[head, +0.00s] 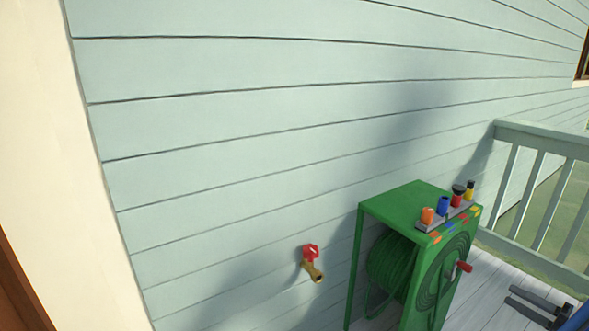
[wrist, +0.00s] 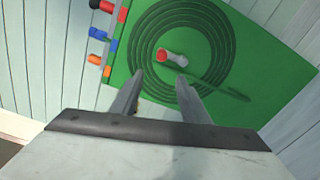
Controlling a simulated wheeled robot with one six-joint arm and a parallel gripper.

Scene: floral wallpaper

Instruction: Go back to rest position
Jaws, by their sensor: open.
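My gripper (head: 511,295) shows at the lower right of the head view, with its two dark fingers apart and nothing between them. In the wrist view my gripper (wrist: 160,76) points at the front of a green hose reel cabinet (wrist: 215,30). The cabinet's crank with a red knob (wrist: 162,55) appears just beyond the fingertips, and no contact is visible. In the head view the green cabinet (head: 398,197) stands left of my gripper, with the red crank knob (head: 464,266) on its front.
Orange (head: 428,215), blue (head: 443,206) and other coloured nozzles stand on a rack on the cabinet. A tap with a red handle (head: 310,251) is on the siding wall (head: 230,130). A railing (head: 545,140) borders the deck at right. Deck boards (head: 490,290) lie bare between cabinet and gripper.

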